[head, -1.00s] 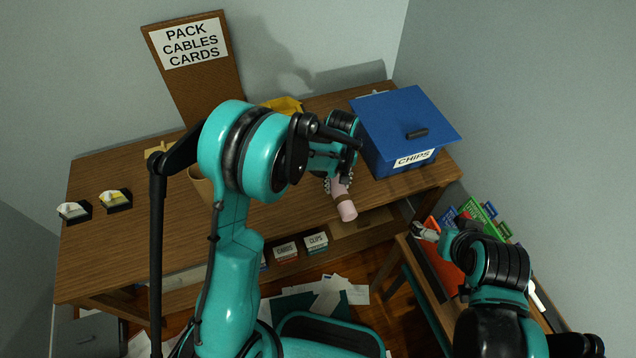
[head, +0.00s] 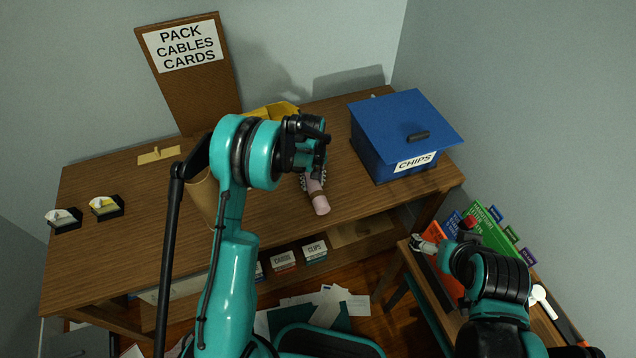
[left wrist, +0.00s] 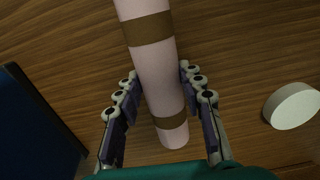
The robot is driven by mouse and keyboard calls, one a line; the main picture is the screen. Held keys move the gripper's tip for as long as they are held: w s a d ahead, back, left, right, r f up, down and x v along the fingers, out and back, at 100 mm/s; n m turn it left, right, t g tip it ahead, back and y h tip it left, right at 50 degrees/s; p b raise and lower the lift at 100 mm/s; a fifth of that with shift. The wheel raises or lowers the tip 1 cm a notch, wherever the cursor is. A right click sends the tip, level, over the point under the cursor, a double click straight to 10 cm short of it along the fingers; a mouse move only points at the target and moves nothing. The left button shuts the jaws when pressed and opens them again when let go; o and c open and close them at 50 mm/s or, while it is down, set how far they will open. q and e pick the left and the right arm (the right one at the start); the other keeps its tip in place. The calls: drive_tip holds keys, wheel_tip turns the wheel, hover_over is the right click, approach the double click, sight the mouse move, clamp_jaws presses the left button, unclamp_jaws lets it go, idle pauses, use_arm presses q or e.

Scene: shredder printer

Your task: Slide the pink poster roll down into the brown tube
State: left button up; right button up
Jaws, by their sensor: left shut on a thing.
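The pink poster roll (head: 319,202) has brown bands and is held by my left gripper (head: 312,181) over the front part of the desk. In the left wrist view the roll (left wrist: 155,65) runs between the two fingers of the left gripper (left wrist: 160,95). Its lower end tilts toward the front of the desk in the head view. The brown tube (head: 203,195) stands on the desk to the left, partly hidden behind my left arm. My right gripper (head: 424,245) is at the lower right, near the side shelf; its finger opening is too small to judge.
The blue CHIPS box (head: 400,135) stands at the desk's right. A yellow object (head: 272,112) lies behind my left arm. Two small dials (head: 106,207) sit at the left. A white round object (left wrist: 292,106) shows in the left wrist view. The desk's (head: 130,235) left middle is bare.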

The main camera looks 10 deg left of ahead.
use_arm(q)
drive_tip(key=shift+f, duration=0.55)
drive_tip(key=shift+f+b, duration=0.2)
drive_tip(key=shift+b, duration=0.1)
drive_tip(key=o, duration=1.2)
drive_tip(key=shift+c, duration=0.2)
